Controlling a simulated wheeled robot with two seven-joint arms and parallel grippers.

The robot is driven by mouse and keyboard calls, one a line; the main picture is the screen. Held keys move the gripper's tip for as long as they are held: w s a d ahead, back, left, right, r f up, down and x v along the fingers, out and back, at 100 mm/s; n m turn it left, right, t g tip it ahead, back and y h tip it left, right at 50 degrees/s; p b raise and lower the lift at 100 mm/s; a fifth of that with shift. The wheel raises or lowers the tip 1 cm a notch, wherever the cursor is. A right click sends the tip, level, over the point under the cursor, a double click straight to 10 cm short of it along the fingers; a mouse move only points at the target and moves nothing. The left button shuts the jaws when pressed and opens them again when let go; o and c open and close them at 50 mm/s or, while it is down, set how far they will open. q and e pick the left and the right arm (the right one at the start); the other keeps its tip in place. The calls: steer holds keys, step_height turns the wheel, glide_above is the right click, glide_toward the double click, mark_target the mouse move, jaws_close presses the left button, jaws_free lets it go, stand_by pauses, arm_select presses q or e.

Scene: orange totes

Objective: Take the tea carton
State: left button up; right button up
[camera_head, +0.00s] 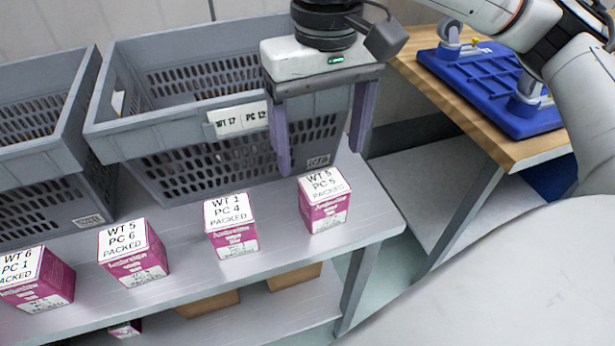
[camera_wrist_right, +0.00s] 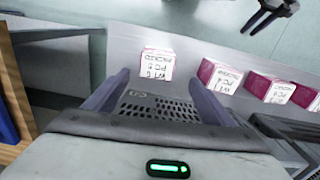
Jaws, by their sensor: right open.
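Several pink-and-white tea cartons with white "packed" labels stand in a row on the grey shelf. The rightmost carton (camera_head: 325,210) is near the shelf's right end; it also shows in the right wrist view (camera_wrist_right: 155,65), between and beyond the fingertips. To its left are a second carton (camera_head: 232,232), a third (camera_head: 135,262) and one at the left edge (camera_head: 38,288). My right gripper (camera_head: 320,160) is open and empty, fingers pointing down, above and just behind the rightmost carton. Nothing shows between its fingers. My left gripper is not seen in the head view.
A grey perforated crate (camera_head: 160,130) with a white tag stands behind the cartons, close to my right gripper. Another crate (camera_head: 75,135) is at left. A wooden table (camera_head: 440,88) with a blue tray (camera_head: 480,85) is at right. A dark pronged shape (camera_wrist_right: 268,14) is unclear.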

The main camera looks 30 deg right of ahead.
mark_target(324, 184)
steer(key=f, duration=0.4)
steer(key=shift+s+f+b, duration=0.15)
steer(key=shift+s+b, duration=0.2)
steer(key=f, duration=0.5)
steer(key=shift+w+d+f+b, duration=0.1)
steer(key=shift+w+d+b, duration=0.05)
steer(key=shift+d+b, duration=0.2)
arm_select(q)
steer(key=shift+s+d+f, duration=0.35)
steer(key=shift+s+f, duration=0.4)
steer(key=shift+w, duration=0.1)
arm_select(e)
steer(key=c, duration=0.3)
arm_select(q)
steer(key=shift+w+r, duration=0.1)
arm_select(e)
steer(key=c, duration=1)
